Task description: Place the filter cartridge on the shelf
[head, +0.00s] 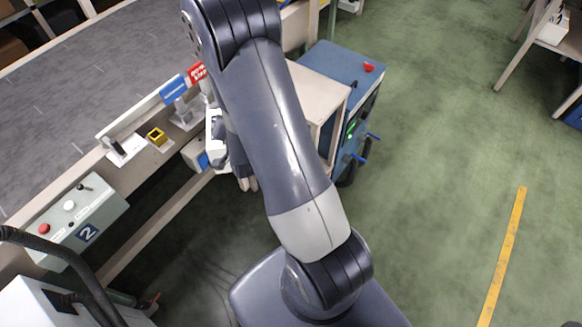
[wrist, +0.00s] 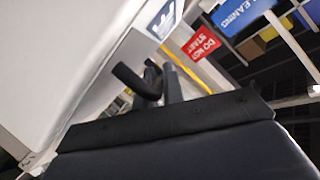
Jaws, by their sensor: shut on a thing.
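In the wrist view, the dark body of my gripper fills the bottom, and its two black fingers (wrist: 157,85) stand beyond it. A large white surface (wrist: 60,75) is close on the left. In the head view my arm covers most of the gripper, beside the bench edge. I cannot identify the filter cartridge in either view. A shelf with coloured bins (wrist: 250,47) shows at the wrist view's upper right; whether it is the task's shelf is unclear.
A grey conveyor belt (head: 90,80) lies at upper left, with red (head: 197,73) and blue (head: 173,89) signs at its edge. A control box (head: 78,218) stands lower left, a blue cart (head: 340,68) right. Green floor is open on the right.

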